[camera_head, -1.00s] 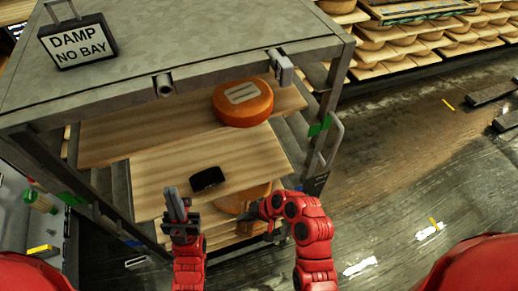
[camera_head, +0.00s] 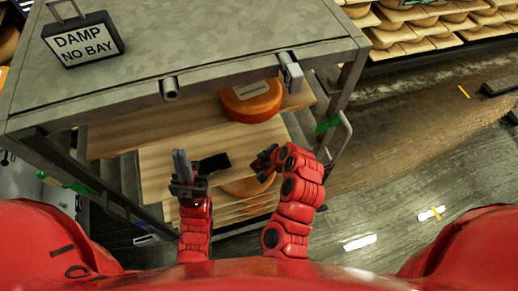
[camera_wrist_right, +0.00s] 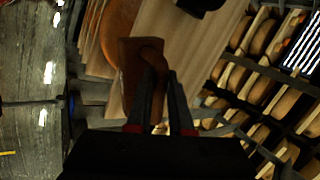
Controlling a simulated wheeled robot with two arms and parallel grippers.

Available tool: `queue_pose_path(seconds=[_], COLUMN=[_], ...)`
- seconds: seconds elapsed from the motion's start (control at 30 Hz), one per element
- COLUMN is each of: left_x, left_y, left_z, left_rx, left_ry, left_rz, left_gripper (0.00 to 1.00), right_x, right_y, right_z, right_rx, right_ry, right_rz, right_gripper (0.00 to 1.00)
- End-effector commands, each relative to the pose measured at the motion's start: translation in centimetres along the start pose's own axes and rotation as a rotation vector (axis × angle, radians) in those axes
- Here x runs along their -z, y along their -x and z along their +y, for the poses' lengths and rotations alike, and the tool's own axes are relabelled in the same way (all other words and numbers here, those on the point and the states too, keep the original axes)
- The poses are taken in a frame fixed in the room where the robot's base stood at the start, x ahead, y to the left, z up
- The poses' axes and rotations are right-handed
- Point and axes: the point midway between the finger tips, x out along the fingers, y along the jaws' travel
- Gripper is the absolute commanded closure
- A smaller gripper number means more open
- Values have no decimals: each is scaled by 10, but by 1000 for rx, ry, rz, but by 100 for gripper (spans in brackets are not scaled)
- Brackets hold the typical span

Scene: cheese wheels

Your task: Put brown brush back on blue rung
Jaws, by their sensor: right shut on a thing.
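My right gripper (camera_head: 264,163) is in front of the rack's right half, beside the lower boards. In the right wrist view its fingers (camera_wrist_right: 160,85) are close together on a brown piece, which I take for the brown brush (camera_wrist_right: 128,65). In the head view I cannot make the brush out. A small blue patch, possibly the blue rung (camera_wrist_right: 71,105), shows left of the fingers in the right wrist view, apart from the brush. My left gripper (camera_head: 182,163) points up in front of the lower board; its finger gap is unclear.
The rack has a grey top (camera_head: 200,45) with a DAMP NO BAY sign (camera_head: 82,42). An orange cheese wheel (camera_head: 255,103) sits on its upper board. Wet floor (camera_head: 400,170) is open at right.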

Motion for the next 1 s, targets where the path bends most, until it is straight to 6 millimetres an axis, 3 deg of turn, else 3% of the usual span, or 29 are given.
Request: queue_pose_path(seconds=[0.2, 0.47, 0.67, 1.0], left_x=[-3, -4, -8, -7], left_y=[18, 24, 44, 44], left_z=[1, 1, 2, 2], left_rx=[0, 0, 0, 0], left_ry=[0, 0, 0, 0], left_rz=[0, 0, 0, 0], left_gripper=[100, 100, 100, 100], right_x=[19, 28, 26, 26], right_y=[-25, -33, -62, -64], right_z=[-35, -50, -29, -28], right_rx=[2, 2, 0, 0], right_ry=[1, 1, 1, 1], right_rz=[2, 4, 1, 2], right_gripper=[100, 100, 100, 100])
